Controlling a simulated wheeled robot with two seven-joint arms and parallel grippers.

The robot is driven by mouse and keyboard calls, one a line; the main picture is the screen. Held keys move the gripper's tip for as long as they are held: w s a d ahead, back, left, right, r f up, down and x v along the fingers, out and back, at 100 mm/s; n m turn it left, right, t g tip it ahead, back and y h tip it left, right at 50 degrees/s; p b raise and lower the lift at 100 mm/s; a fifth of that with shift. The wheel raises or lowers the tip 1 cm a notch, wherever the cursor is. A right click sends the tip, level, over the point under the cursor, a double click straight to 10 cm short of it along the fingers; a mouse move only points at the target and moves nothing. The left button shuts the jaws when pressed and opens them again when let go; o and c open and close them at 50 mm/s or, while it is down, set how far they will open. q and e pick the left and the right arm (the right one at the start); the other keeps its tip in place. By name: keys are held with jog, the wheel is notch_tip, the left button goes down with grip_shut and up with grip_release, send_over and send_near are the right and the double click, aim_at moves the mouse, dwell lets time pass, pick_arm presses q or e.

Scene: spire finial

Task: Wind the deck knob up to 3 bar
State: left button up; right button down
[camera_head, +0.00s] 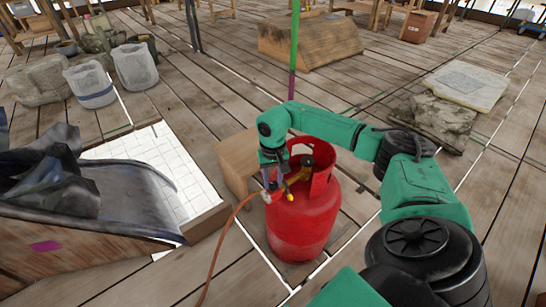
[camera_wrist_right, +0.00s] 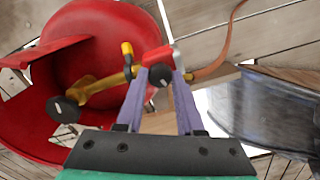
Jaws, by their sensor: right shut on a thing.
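A red gas cylinder (camera_head: 300,228) stands on the wooden deck; its red body also shows in the right wrist view (camera_wrist_right: 105,35). A brass valve (camera_wrist_right: 100,86) sits inside its collar, with a black round knob (camera_wrist_right: 63,108) at one end. A regulator (camera_wrist_right: 163,56) with a yellow-capped stub joins the brass valve to an orange hose (camera_wrist_right: 222,52). My right gripper (camera_wrist_right: 160,80) has its purple fingers closed around a small black knob (camera_wrist_right: 160,75) with a white mark, at the regulator. No pressure reading can be made out. My left gripper is not in view.
A wooden block (camera_head: 238,160) stands just behind the cylinder. A dark grey sheet-like piece (camera_head: 120,200) lies on a wooden board at left, beside a white tiled panel (camera_head: 150,155). The orange hose (camera_head: 215,250) runs toward the front. Stone slabs (camera_head: 440,118) lie at right; bare deck lies between.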

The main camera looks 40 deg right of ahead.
aim_at(273, 184)
jog(key=c, duration=0.5)
grip_release()
jog(key=shift+r, duration=0.25)
pick_arm(q)
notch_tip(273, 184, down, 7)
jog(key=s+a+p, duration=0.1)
jog(key=p, duration=0.1)
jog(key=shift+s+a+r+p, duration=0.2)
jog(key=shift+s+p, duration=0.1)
jog(key=shift+p, duration=0.1)
pick_arm(e)
notch_tip(273, 184, up, 14)
jog(key=shift+r, duration=0.1)
